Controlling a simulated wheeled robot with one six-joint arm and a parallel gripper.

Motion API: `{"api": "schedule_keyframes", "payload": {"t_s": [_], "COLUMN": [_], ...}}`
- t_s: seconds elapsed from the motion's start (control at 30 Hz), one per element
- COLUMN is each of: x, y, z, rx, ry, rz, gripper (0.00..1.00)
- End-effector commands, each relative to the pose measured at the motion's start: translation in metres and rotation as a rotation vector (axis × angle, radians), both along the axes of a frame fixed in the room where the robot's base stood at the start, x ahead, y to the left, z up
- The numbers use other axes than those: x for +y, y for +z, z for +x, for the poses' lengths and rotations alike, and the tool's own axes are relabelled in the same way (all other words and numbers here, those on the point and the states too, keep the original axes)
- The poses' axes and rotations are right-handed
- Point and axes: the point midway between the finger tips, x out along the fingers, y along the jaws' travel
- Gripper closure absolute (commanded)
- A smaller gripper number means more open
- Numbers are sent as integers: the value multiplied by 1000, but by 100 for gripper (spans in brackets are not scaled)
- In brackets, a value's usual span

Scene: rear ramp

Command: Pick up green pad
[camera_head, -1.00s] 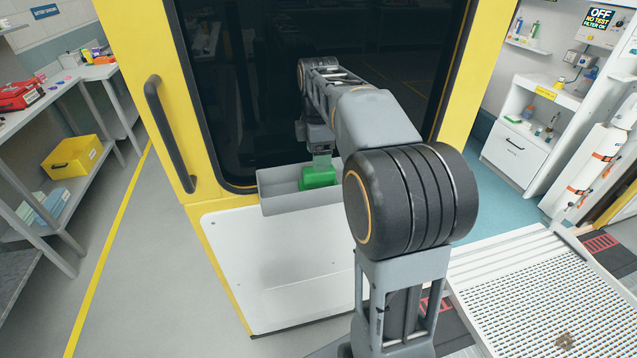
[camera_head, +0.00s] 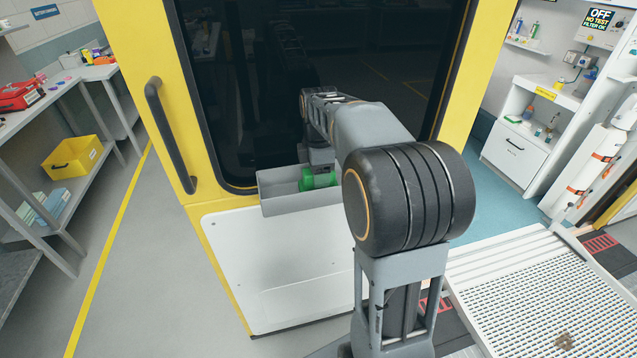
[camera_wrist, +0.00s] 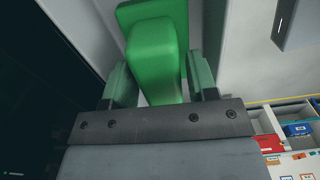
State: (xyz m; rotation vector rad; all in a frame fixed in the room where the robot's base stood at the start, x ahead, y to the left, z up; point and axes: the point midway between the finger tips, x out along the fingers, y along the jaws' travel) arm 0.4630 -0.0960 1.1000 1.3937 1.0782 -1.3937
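The green pad (camera_head: 319,178) is in the right part of a grey tray (camera_head: 283,194) on the front of the yellow-framed cabinet. My gripper is low over the tray, and its fingers are mostly hidden in the head view. In the wrist view the pad shows as a flat green plate with a raised block (camera_wrist: 156,58). My gripper's two greenish fingers (camera_wrist: 160,82) stand on either side of the block, very close to it. I cannot tell whether they press on it.
The cabinet's dark glass (camera_head: 240,90) is close behind my arm, and a black handle (camera_head: 168,130) is to the left. A white panel (camera_head: 275,265) lies below the tray. The left part of the tray is empty.

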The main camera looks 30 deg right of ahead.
Motion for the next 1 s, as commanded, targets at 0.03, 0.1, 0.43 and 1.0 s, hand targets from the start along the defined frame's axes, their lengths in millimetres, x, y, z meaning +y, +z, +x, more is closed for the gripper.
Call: {"api": "schedule_keyframes", "payload": {"t_s": [0.03,0.1,0.43,1.0], "x": [0,0,0,0], "y": [0,0,0,61], "z": [0,0,0,1], "rx": [0,0,-1,-3], "ry": [0,0,0,0], "rz": [0,0,0,-1], "gripper": [52,58,85,85]}}
